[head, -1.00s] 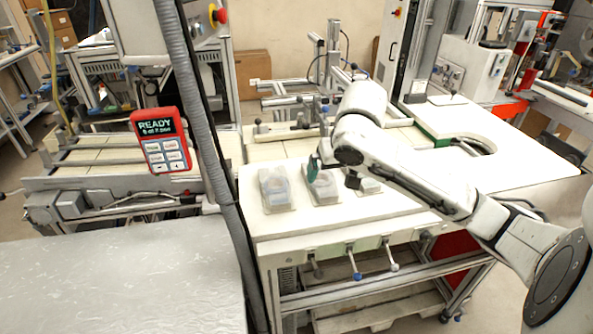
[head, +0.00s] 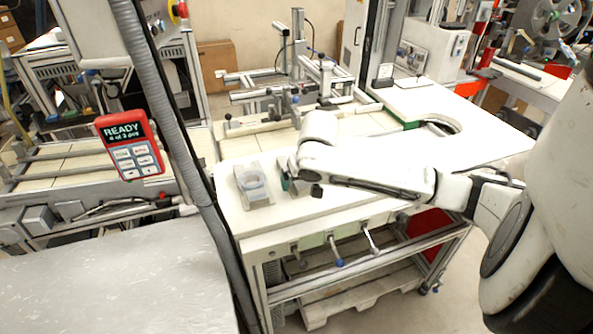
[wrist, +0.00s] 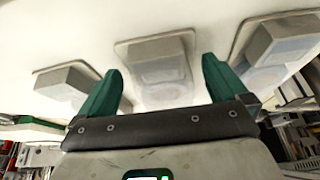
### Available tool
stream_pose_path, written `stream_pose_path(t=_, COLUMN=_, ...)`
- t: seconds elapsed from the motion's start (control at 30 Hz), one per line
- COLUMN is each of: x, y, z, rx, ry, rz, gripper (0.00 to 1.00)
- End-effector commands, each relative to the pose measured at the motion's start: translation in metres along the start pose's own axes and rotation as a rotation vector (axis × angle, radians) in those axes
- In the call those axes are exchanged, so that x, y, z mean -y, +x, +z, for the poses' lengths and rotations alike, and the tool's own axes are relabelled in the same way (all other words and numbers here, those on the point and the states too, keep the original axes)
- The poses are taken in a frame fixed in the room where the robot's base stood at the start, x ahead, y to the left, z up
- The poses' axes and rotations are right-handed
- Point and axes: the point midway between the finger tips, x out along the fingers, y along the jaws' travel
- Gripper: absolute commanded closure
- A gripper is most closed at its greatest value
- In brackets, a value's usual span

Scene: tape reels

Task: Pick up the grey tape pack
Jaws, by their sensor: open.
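Three clear packs stand in a row on the white table (head: 350,200). In the wrist view the middle pack (wrist: 155,62) lies beyond and between the fingertips, the left pack (wrist: 68,84) is outside the left finger and the right pack (wrist: 278,48) is outside the right finger. All look pale greyish, so I cannot tell surely which is the grey tape pack. In the head view one pack (head: 253,184) shows left of my gripper (head: 288,181); my arm largely hides the others. My gripper, with green fingers in the wrist view (wrist: 161,68), is open and empty.
A grey hose (head: 180,110) runs down left of the table. A red handset (head: 130,145) reading READY hangs beside it. A metal frame fixture (head: 300,85) stands behind the table. The table's right side is clear.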

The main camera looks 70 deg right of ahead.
Motion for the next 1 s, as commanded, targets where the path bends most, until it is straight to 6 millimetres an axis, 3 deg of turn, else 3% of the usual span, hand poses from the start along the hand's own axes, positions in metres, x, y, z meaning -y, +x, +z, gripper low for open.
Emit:
stream_pose_path(t=0.33, x=0.0001, y=0.0083, z=0.0001, rx=-0.001, ry=-0.001, rz=0.0, gripper=0.01)
stream_pose_path(t=0.8, x=0.0002, y=0.008, z=0.0002, rx=0.0, ry=0.0, rz=0.0, gripper=0.46)
stream_pose_path(t=1.0, x=0.0002, y=0.0078, z=0.0, rx=-0.001, ry=0.0, rz=0.0, gripper=0.48)
